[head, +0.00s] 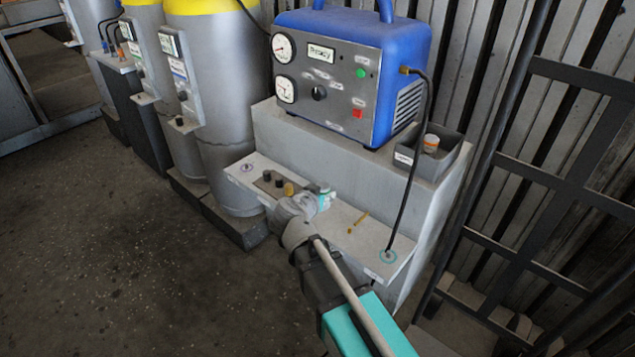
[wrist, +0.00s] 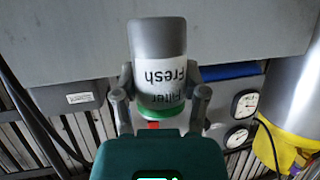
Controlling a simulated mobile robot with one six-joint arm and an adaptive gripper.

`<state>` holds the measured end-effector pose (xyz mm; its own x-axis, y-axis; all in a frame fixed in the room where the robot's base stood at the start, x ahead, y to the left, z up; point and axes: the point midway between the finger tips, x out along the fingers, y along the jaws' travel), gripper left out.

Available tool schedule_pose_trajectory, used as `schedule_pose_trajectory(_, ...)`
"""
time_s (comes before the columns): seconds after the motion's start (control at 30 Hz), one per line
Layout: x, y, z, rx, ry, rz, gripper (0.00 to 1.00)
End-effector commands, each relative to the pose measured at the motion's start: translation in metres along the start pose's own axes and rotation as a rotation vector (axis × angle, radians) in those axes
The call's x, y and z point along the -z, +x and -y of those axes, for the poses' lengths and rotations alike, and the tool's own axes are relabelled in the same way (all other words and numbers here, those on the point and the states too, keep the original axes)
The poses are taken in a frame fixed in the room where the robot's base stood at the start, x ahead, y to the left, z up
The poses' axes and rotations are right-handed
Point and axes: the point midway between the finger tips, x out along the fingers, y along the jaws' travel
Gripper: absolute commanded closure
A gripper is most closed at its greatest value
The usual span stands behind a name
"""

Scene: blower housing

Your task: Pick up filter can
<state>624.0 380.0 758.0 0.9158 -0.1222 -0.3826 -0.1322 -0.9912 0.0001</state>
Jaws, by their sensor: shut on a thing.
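The filter can (wrist: 158,68) shows in the wrist view with a grey body, a white label reading "Filter Fresh" upside down, and a green band. My gripper (wrist: 160,85) is shut on it, with one finger on each side. In the head view my gripper (head: 308,203) is over the low ledge (head: 345,224) in front of the blower housing. Only a small white and teal part of the can (head: 325,198) shows there, the rest being hidden by the gripper. I cannot tell whether the can touches the ledge.
A blue machine (head: 352,70) with gauges stands on a grey plinth behind the ledge. A dark open bin (head: 455,160) at right holds an orange-topped can (head: 431,143). A black hose (head: 413,165) runs down to the ledge. Small knobs (head: 278,183) sit left of my gripper.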

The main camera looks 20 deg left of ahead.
Motion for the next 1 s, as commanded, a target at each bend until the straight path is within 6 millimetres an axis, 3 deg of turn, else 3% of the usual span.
schedule_pose_trajectory(0.1, 0.004, -0.02, -0.014, 0.001, 0.0, -0.001, 0.99)
schedule_pose_trajectory(0.3, 0.005, -0.034, -0.024, 0.001, 0.0, -0.001, 0.99)
schedule_pose_trajectory(1.0, 0.005, -0.038, -0.027, 0.001, 0.0, 0.0, 0.99)
